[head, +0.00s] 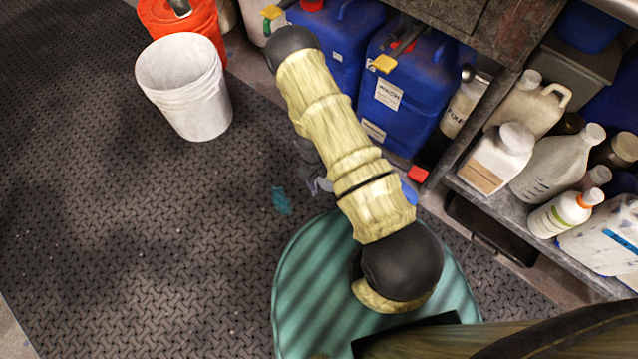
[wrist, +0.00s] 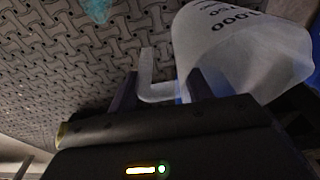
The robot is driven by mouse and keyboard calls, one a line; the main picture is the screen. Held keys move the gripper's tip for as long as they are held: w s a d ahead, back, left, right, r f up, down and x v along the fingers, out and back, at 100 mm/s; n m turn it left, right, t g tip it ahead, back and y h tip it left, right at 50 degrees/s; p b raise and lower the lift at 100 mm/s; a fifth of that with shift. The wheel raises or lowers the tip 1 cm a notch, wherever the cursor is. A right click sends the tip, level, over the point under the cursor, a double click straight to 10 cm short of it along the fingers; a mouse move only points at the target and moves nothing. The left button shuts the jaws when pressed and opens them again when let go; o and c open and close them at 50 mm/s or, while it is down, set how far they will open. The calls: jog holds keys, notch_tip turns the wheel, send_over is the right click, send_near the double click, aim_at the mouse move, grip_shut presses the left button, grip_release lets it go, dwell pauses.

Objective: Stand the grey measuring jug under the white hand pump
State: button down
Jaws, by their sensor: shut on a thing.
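The measuring jug (wrist: 245,50) is pale, greyish and translucent, with dark printed figures; it fills the upper right of the wrist view. Its angled handle (wrist: 147,68) lies between the two dark fingers of my gripper (wrist: 162,82), which is shut on it. The jug's rim and base are not fully in view, so I cannot tell how upright it stands or whether it touches the floor. In the head view my arm hides most of the gripper and jug. I cannot pick out the white hand pump in either view.
Blue drums (head: 398,100) stand along the wall, beside a low shelf (head: 462,192) crowded with bottles. A white bucket (head: 185,85) and an orange bucket (head: 196,18) stand at upper left. A teal patch (head: 281,201) lies on the dark mat. The mat's left side is clear.

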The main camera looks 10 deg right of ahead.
jog(key=f+b, duration=0.2)
jog(key=f, duration=0.1)
jog(key=f+b, duration=0.1)
jog(key=shift+d+f, duration=0.25)
jog(key=shift+f, duration=0.1)
jog(key=c, duration=0.6)
grip_release()
jog(key=r+p, duration=0.2)
jog(key=r, duration=0.2)
jog(key=r+p, duration=0.2)
jog(key=r, duration=0.2)
jog(key=w+a+r+p, duration=0.1)
jog(key=r+p, duration=0.1)
jog(key=r, duration=0.2)
jog(key=shift+w+p, duration=0.1)
jog(key=shift+p, duration=0.2)
